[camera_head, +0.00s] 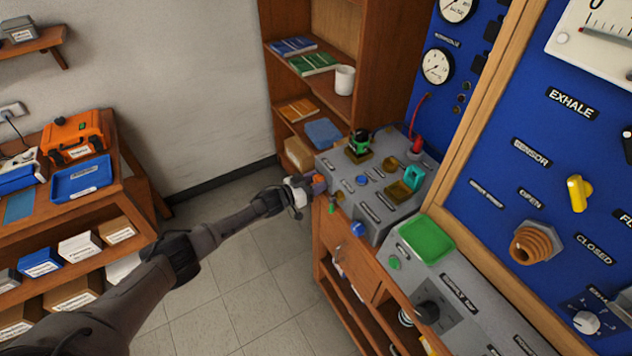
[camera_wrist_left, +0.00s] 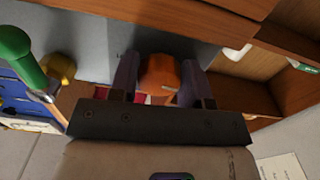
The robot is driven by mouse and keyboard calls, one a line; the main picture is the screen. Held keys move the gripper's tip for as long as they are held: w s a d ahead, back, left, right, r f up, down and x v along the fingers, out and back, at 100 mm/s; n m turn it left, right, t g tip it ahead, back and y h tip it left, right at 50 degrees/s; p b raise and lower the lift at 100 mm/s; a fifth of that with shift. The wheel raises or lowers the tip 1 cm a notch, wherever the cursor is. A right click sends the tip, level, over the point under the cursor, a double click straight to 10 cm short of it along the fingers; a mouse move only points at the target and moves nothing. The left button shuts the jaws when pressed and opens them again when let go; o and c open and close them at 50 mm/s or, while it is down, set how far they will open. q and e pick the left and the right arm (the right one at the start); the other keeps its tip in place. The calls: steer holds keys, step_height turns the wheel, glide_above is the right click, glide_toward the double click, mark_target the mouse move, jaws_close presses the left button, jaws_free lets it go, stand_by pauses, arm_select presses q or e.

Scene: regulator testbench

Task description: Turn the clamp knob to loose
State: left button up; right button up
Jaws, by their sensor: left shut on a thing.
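My left gripper (camera_head: 314,186) reaches in from the left to the near left edge of the grey bench panel (camera_head: 345,165). Its two fingers stand on either side of an orange knob (camera_head: 320,181) and are shut on it. In the left wrist view the orange knob (camera_wrist_left: 160,76) sits between the fingers (camera_wrist_left: 159,62), with a small pale mark on its face. I take it to be the clamp knob; no label for it is readable. Its base is hidden by the gripper. My right gripper is not in view.
Close to the gripper, a green-tipped handle (camera_head: 332,206) and a blue knob (camera_head: 357,229) stick out from the bench front. A green-topped fitting (camera_head: 359,142) and a teal block (camera_head: 413,177) stand on the panel. Open floor (camera_head: 245,285) lies left of the bench.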

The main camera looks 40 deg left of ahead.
arm_select(q)
steer(key=shift+n, duration=0.6)
steer(key=o, duration=0.9)
steer(key=v, duration=1.3)
steer(key=shift+s+a, duration=0.15)
steer(key=shift+s, duration=0.25)
